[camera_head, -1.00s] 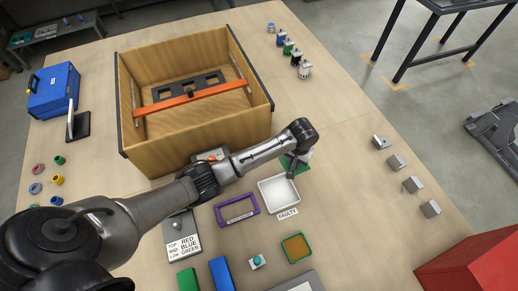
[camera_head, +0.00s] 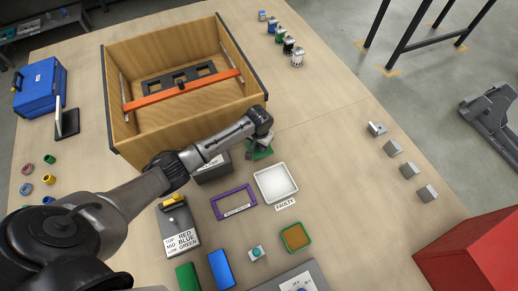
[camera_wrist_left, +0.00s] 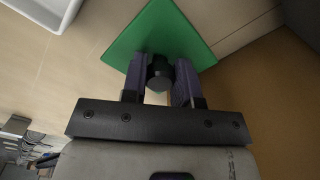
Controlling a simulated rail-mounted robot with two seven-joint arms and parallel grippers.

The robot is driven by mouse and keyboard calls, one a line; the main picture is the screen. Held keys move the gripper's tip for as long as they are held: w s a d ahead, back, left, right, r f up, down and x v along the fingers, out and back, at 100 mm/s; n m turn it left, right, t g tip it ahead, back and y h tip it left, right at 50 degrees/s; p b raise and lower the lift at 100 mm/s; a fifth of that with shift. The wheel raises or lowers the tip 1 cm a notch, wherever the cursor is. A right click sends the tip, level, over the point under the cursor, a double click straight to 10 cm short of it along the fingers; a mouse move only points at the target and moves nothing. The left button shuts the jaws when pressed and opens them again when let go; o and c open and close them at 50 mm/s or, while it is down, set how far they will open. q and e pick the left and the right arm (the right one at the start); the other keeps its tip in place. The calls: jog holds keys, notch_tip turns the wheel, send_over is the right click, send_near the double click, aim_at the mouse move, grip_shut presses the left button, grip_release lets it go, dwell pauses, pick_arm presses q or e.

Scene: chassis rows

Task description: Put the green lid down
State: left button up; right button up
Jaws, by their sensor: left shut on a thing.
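The green lid (camera_wrist_left: 160,38) is a flat square plate with a dark round knob. My left gripper (camera_wrist_left: 160,75) is shut on that knob, with a finger on each side. In the head view the left gripper (camera_head: 259,143) is beside the near right corner of the wooden crate, behind the white tray. The green lid (camera_head: 263,154) shows there only partly, under the gripper. I cannot tell whether it touches the table. My right gripper is not in view.
The wooden crate (camera_head: 185,121) with an orange bar stands to the left. The white tray (camera_head: 275,184) marked FAULTY and a purple frame (camera_head: 233,202) lie nearer. A grey box (camera_head: 213,170) is partly under my arm.

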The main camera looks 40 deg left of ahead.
pick_arm(q)
notch_tip(320, 180, down, 3)
jog(key=shift+f+b, duration=0.2)
jog(key=shift+b, duration=0.35)
jog(key=shift+f, duration=0.3)
jog(key=o, duration=0.9)
jog(key=shift+f, duration=0.15)
